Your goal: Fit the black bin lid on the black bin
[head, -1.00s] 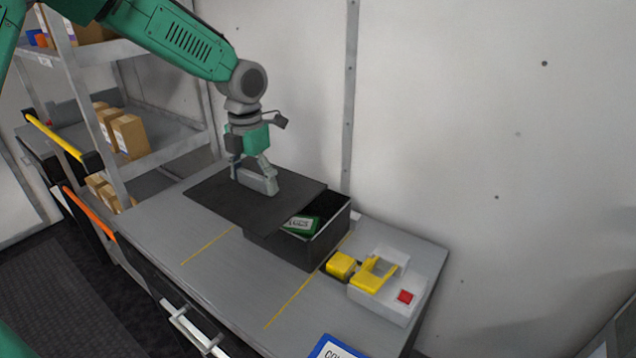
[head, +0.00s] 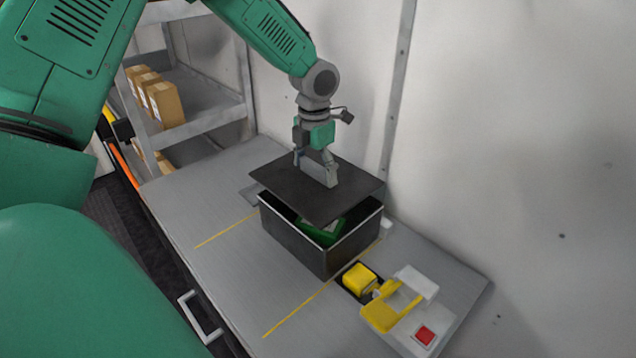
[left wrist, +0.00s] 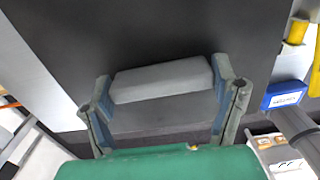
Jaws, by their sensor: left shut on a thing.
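The black bin lid (head: 345,202) is a flat dark plate held above the black bin (head: 298,248). My left gripper (head: 315,171) is shut on the lid's grey handle, which shows between the fingers in the left wrist view (left wrist: 162,80). The lid covers much of the bin's opening but looks raised and a little turned against the rim. A gap shows at the near side. The lid hides the far rim. A green item (head: 322,234) lies inside the bin. My right gripper is not in view.
The bin stands on a grey bench (head: 235,235) with yellow lines. A yellow block (head: 359,277) and a white and yellow device with a red button (head: 424,335) stand to its right. A wall is behind. A shelf with boxes (head: 165,103) is at the left.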

